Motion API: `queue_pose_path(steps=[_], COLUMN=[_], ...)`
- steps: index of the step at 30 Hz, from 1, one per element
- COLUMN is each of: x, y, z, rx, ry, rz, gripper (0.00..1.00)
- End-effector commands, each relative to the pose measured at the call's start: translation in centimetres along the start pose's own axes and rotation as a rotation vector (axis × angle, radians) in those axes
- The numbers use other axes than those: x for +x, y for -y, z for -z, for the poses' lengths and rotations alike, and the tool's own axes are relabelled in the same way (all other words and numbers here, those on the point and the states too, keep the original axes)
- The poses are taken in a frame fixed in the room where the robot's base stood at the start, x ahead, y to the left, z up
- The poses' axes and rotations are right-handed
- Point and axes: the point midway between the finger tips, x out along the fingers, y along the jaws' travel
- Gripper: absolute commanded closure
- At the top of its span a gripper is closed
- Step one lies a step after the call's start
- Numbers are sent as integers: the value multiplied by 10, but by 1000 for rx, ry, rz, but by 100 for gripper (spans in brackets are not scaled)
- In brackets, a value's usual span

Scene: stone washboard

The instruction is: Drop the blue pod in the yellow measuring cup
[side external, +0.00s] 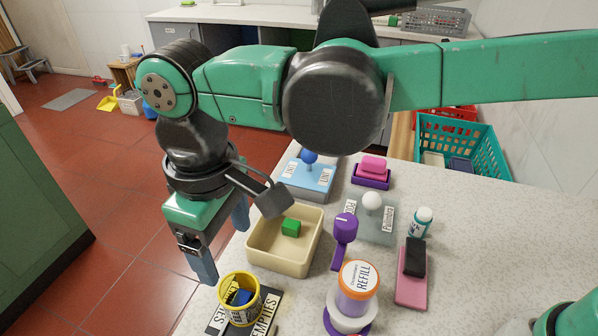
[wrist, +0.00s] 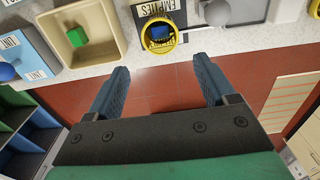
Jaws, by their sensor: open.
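The yellow measuring cup (side external: 243,318) stands on a dark plate labelled EMPTIES at the near left edge of the counter; it also shows in the wrist view (wrist: 146,40). A small blue block-like pod (side external: 240,297) lies inside the cup, and it shows there in the wrist view too (wrist: 159,32). My gripper (side external: 226,256) is open and empty, above and behind the cup, apart from it. In the wrist view its two fingers (wrist: 160,66) are spread wide over the floor, with the cup just beyond the tips.
A cream tray (side external: 316,250) holding a green block (side external: 291,228) sits beside the cup. A teal basket (side external: 480,135) is at the back right. The counter edge is close.

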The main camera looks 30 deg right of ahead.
Motion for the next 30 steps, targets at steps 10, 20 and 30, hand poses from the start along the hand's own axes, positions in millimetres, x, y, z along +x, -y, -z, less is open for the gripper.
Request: queue_pose_path(steps=[10, 20, 30], x=[-23, -22, -1], y=[-83, -178, -203], z=[-41, -152, -210], rx=[214, 580, 757], ry=[-158, -447, -585], rz=[-11, -129, -241], gripper=[23, 23, 23])
